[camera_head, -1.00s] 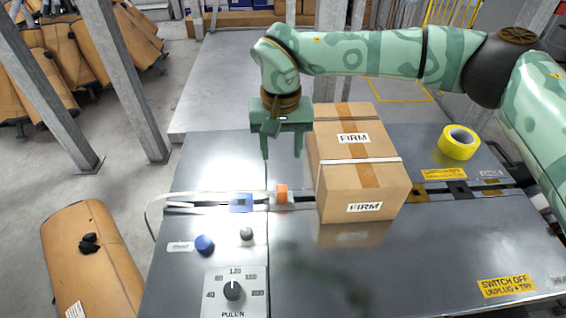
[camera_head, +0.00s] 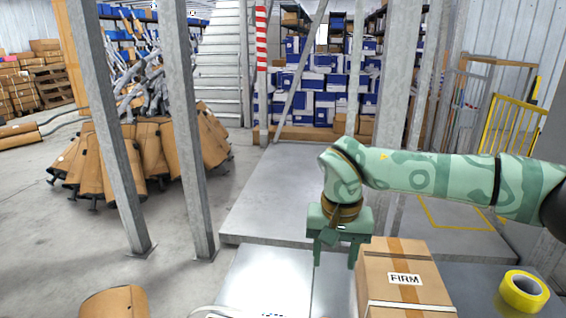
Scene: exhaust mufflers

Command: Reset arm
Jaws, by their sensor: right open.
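My right arm comes in from the right, green with a camouflage pattern. My right gripper (camera_head: 334,254) hangs from it with its fingers pointing down, apart and empty. It is just left of the cardboard box (camera_head: 403,274) marked FIRM, above the metal table (camera_head: 262,277). The box stands upright, sealed with tape and a white strap. Its lower part is cut off by the bottom edge of the view. My left gripper does not show.
A yellow tape roll (camera_head: 523,292) lies on the table right of the box. Grey posts (camera_head: 188,130) stand at the left, near a heap of brown mufflers (camera_head: 150,150). Behind are a grey platform (camera_head: 282,195), blue-and-white boxes (camera_head: 315,85) and a yellow railing (camera_head: 508,125).

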